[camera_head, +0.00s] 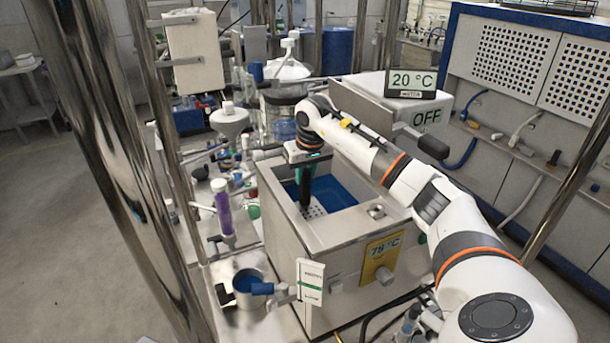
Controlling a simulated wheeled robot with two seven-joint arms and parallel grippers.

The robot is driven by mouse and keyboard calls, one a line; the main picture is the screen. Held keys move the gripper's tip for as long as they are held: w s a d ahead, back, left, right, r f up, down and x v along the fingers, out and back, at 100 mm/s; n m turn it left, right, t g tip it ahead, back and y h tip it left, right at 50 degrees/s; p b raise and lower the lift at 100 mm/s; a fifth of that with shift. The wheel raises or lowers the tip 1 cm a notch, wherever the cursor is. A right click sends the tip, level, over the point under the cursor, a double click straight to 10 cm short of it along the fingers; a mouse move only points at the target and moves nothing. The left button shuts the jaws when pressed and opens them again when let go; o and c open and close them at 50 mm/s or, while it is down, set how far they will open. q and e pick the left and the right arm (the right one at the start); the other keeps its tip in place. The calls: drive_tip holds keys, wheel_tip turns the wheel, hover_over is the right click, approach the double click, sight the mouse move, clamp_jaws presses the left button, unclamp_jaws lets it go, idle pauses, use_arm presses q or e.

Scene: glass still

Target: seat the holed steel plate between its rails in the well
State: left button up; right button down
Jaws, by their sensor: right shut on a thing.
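The holed steel plate (314,211) shows as a small light patch with dark holes, low inside the well. The well is the open top of a grey, box-shaped bath (345,238) with blue inside. My right gripper (306,207) points down into the well from above, and its dark fingers are shut on the plate. The fingers hide part of the plate. The rails cannot be made out, so I cannot tell whether the plate is between them. My left gripper is not in view.
Glassware and a white funnel (229,120) crowd the bench left of the bath. Steel posts frame the bench.

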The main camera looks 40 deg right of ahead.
sight(305, 188)
drive_tip(key=shift+s+b+x, duration=0.2)
drive_tip(key=shift+b+x, duration=0.3)
drive_tip(key=shift+x, duration=0.35)
drive_tip(key=shift+s+b+x, duration=0.2)
drive_tip(key=shift+b+x, duration=0.25)
drive_tip(key=shift+x, duration=0.4)
drive_tip(key=shift+a+f, duration=0.15)
drive_tip(key=shift+f, duration=0.1)
drive_tip(key=shift+f, duration=0.3)
drive_tip(key=shift+s+b+x, duration=0.2)
drive_tip(key=shift+b+x, duration=0.6)
drive_tip(key=shift+x, duration=0.1)
idle(1.4)
drive_tip(key=shift+a, duration=0.1)
drive_tip(key=c, duration=1.1)
unclamp_jaws()
